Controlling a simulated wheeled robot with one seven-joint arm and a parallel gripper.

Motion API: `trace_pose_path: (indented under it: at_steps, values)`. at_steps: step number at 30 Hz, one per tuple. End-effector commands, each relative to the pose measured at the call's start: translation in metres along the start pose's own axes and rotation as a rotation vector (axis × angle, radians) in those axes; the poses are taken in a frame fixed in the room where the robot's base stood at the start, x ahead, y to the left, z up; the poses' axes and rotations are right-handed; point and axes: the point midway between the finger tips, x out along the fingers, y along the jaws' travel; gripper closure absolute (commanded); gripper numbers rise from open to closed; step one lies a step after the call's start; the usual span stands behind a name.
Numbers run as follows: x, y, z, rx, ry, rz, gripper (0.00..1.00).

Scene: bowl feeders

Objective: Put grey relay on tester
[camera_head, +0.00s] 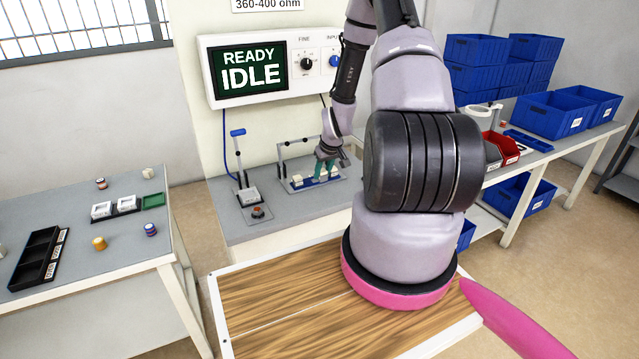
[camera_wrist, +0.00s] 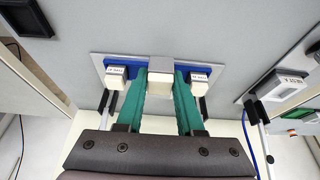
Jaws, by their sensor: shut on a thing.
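My gripper (camera_head: 326,172) reaches down to a blue-based holder (camera_head: 318,182) on the grey bench. In the wrist view its two green fingers (camera_wrist: 161,92) are shut on a block with a grey top and cream side, the grey relay (camera_wrist: 160,70). The relay is at the middle of the blue strip (camera_wrist: 138,70), between two cream blocks with white labels (camera_wrist: 117,76) (camera_wrist: 200,79). I cannot tell whether it is seated or lifted. The tester's screen (camera_head: 249,68) reads READY IDLE. A fixture with a blue-handled lever (camera_head: 239,150) stands left of the holder.
A red button (camera_head: 258,212) sits in front of the lever. A metal hoop (camera_head: 283,160) rises at the holder. The left table carries a black tray (camera_head: 38,258), a green tray (camera_head: 153,201) and small parts. Blue bins (camera_head: 550,113) stand on the right bench.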

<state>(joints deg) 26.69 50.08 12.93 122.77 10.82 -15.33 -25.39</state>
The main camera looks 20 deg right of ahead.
Motion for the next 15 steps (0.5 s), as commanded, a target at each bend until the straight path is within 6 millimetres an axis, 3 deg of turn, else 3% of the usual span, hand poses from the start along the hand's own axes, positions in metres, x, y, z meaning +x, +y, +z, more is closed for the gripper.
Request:
trace_pose_path:
  at_steps: [8, 15]
  values:
    - [0.035, 0.000, 0.015, 0.002, -0.002, -0.001, 1.00]
    - [0.039, 0.000, 0.016, 0.001, 0.000, 0.000, 1.00]
